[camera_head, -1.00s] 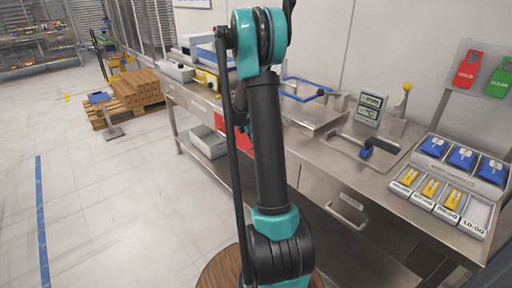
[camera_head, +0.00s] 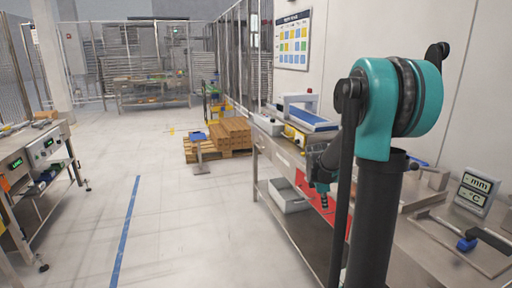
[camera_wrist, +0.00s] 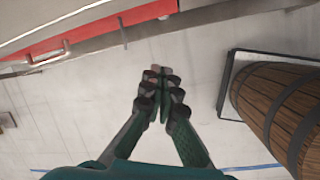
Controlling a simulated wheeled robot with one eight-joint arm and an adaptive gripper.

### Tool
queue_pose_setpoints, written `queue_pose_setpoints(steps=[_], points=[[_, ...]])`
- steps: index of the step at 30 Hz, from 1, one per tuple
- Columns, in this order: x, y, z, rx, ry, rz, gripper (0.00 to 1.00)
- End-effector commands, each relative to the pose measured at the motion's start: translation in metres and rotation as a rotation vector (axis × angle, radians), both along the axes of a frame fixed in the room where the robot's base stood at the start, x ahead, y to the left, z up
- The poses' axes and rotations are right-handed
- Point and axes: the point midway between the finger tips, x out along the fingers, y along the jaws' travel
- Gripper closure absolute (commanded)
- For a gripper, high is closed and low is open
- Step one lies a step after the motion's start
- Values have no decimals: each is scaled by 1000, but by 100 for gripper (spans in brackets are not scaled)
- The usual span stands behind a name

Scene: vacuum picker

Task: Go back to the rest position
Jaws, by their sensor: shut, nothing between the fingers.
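My gripper (camera_head: 324,197) hangs in front of the steel workbench, near a red panel (camera_head: 312,192) under the bench top, partly behind my own arm in the head view. In the wrist view, the fingers of my gripper (camera_wrist: 160,72) come together at their tips with nothing between them. Pale floor lies beyond the tips there. The red front (camera_wrist: 90,32) of the bench runs across the top left of that view.
The workbench carries a blue-topped device (camera_head: 310,118) and a readout showing mm and °C (camera_head: 477,188). A grey bin (camera_head: 287,196) sits on its lower shelf. Wooden pallets (camera_head: 232,135) stand beyond. Another bench (camera_head: 45,160) is at left. The floor between is open.

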Motion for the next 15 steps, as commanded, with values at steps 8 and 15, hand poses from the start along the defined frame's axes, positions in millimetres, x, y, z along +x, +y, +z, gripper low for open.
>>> queue_pose_setpoints(steps=[8, 15], points=[[-108, 48, -11, 243, -203, -542, 100], [-193, 82, -37, 467, -309, -1012, 100]])
